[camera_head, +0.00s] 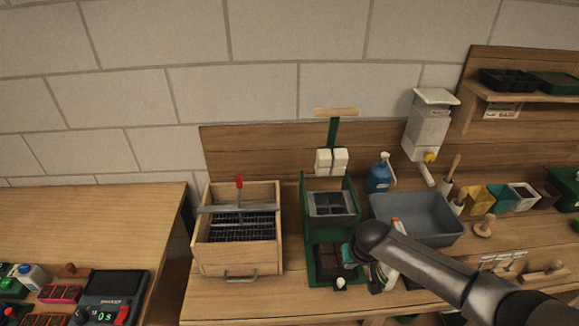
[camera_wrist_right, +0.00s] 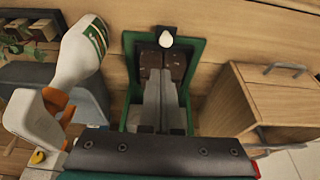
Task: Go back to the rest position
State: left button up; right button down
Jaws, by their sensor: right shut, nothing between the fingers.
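My right arm reaches in from the lower right of the head view. Its wrist (camera_head: 372,240) is over the front of the green stand (camera_head: 309,262), and the gripper's fingers are mostly hidden there. In the right wrist view my right gripper (camera_wrist_right: 163,88) shows grey fingers together and empty, pointing into the green frame (camera_wrist_right: 131,75) of the stand, over dark brown contents. I cannot tell whether the fingertips touch anything. My left gripper is in neither view.
A spray bottle (camera_wrist_right: 80,55) stands close beside the gripper. A grey bin (camera_head: 445,228) is right of the stand, a wooden crate (camera_head: 262,262) left. A white knob (camera_head: 340,283) is at the stand's front. Free room shows on the left table (camera_head: 90,220).

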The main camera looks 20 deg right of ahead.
jog(key=s+a+r+n+y, duration=0.1)
jog(key=s+a+n, duration=0.1)
jog(key=s+a, duration=0.4)
jog(key=s+a+r+n+y, duration=0.15)
jog(key=s+a, duration=0.25)
jog(key=a, duration=0.4)
jog(key=s+d+r+n+h, duration=0.1)
jog(key=s+r+h, duration=0.1)
jog(key=s+r, duration=0.8)
jog(key=s+f+g+b, duration=0.3)
jog(key=f+b, duration=1)
jog(key=f, duration=2.4)
pick_arm(q)
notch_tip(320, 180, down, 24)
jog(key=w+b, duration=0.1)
jog(key=b, duration=1)
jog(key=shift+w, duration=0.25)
pick_arm(e)
jog(key=s+d+f, duration=0.1)
jog(key=s+f, duration=0.7)
jog(key=f, duration=0.4)
jog(key=s+d+f, duration=0.2)
jog(key=s+f, duration=0.6)
jog(key=f, duration=0.5)
